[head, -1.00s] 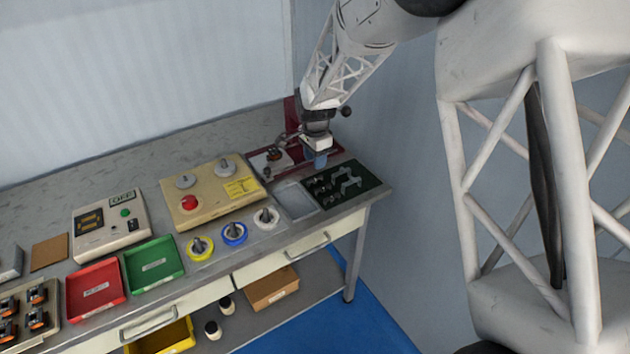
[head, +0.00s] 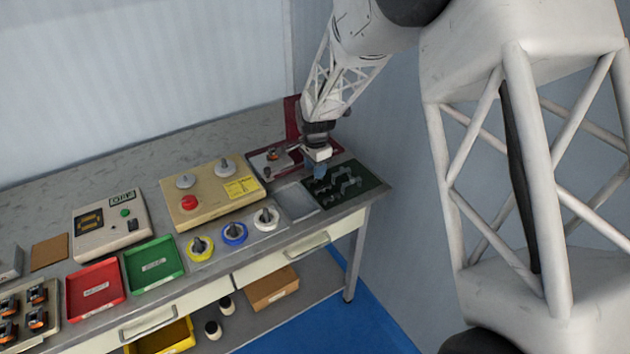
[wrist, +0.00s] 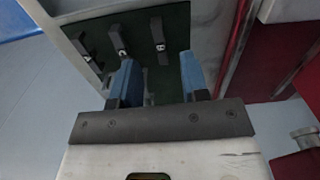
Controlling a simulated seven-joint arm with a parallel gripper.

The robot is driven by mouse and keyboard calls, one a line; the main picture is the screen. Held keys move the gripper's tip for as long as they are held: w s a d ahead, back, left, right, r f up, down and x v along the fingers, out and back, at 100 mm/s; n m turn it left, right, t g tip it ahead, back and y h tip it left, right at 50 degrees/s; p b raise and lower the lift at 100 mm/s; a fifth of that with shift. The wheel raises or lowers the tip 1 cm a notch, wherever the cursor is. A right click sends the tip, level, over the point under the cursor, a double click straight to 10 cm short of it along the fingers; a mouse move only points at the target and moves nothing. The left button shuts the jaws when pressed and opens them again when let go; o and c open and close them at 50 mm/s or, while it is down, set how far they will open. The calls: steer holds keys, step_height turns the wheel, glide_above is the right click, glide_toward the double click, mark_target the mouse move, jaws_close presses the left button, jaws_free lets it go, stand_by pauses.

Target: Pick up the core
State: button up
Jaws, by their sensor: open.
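My gripper (head: 320,171) is low over the left part of the dark green board at the bench's right end. In the wrist view its two blue fingers (wrist: 158,75) are apart with nothing visible between them. Which part is the core is not certain. Several dark parts with orange marks (head: 37,294) sit in a tray at the far left. A similar small dark and orange part (head: 272,155) sits on the red-based device, left of my gripper. The dark green board (head: 368,181) carries grey brackets (head: 348,184); dark upright pieces (wrist: 157,33) on it show in the wrist view.
The red-based device (head: 290,147) stands close behind my gripper. A grey shallow tray (head: 297,201) is just left of the board. Yellow, blue and white spools (head: 234,233), a beige winder (head: 213,198), and green (head: 153,262) and red bins (head: 95,289) stand further left.

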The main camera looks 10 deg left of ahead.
mark_target(315, 181)
steer(key=shift+f, duration=2.05)
steer(key=shift+c, duration=0.3)
jaws_close()
